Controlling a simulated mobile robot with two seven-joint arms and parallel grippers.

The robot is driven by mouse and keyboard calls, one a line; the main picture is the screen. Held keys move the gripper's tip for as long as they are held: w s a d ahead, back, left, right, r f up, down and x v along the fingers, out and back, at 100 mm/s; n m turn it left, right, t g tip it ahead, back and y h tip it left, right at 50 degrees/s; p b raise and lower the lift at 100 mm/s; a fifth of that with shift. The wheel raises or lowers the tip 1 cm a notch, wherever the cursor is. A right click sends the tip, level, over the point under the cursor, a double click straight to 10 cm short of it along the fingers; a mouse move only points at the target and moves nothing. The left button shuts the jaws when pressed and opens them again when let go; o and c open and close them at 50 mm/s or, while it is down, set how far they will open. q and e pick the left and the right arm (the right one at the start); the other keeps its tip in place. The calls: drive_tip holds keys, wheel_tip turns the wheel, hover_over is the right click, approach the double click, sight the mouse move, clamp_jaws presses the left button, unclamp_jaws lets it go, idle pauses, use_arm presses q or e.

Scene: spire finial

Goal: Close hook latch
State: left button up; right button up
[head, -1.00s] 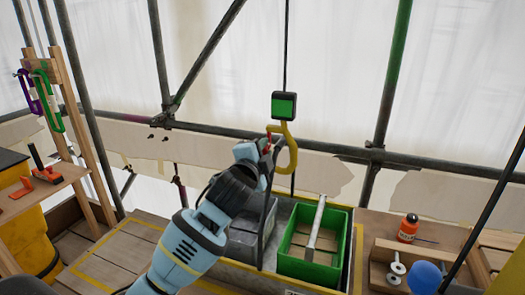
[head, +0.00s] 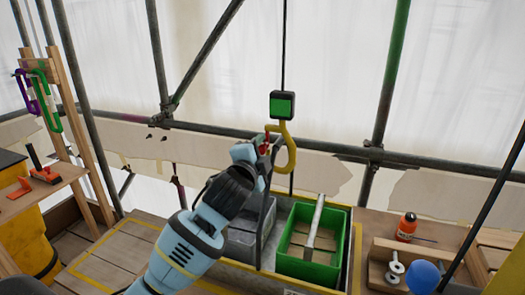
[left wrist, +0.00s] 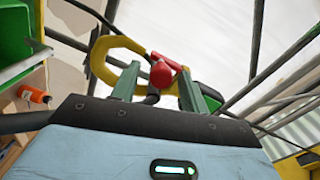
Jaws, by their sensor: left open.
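A yellow hook (head: 291,157) hangs below a black block with a green face (head: 283,105) on a dark cable, in the upper middle of the head view. The hook also shows as a yellow loop in the left wrist view (left wrist: 98,62). A red latch piece (left wrist: 161,73) sits at the hook's opening. My left gripper (head: 264,146) is at the hook's left side. Its two green fingers stand apart, with the red latch piece showing between them; whether they touch it I cannot tell. My right gripper is not in view.
A green bin (head: 342,262) holding a pale bar (head: 316,225) stands below the hook, beside a grey bin (head: 240,246). An orange bottle (head: 407,229) stands at right. Purple and green carabiners (head: 50,108) hang at left. Scaffold poles (head: 385,90) cross behind.

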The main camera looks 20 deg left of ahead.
use_arm(q)
drive_tip(key=s, duration=0.7)
drive_tip(key=shift+d, duration=0.2)
drive_tip(key=shift+s+f, duration=0.1)
drive_tip(key=shift+f, duration=0.05)
drive_tip(key=s+f+n+g, duration=0.35)
drive_tip(key=s+f, duration=0.25)
drive_tip(key=f, duration=0.5)
drive_tip(key=s+f+n+g, duration=0.2)
drive_tip(key=s+f+g, duration=0.3)
drive_tip(key=f, duration=0.5)
drive_tip(key=s+d+f+n+g, duration=0.1)
drive_tip(key=s+f+n+g, duration=0.1)
drive_tip(key=s+f, duration=0.5)
drive_tip(key=s+f+n+g+h, duration=0.1)
drive_tip(key=s+f+n+g, duration=0.15)
drive_tip(key=s, duration=0.85)
drive_tip(key=s+d+f+n+g, duration=0.1)
drive_tip(key=s+f+n+g, duration=0.2)
drive_tip(key=s, duration=0.6)
drive_tip(key=w+d+f+t+h, duration=0.1)
drive_tip(key=w+f+t, duration=0.2)
drive_tip(key=f, duration=0.2)
drive_tip(key=w+d+f+m+t, duration=0.1)
drive_tip(key=w+f+t, duration=0.2)
drive_tip(key=f, duration=0.3)
drive_tip(key=shift+w+f+t+h, duration=0.15)
drive_tip(key=shift+w+t+h, duration=0.2)
drive_tip(key=shift+t, duration=0.45)
drive_tip(key=shift+d, duration=0.1)
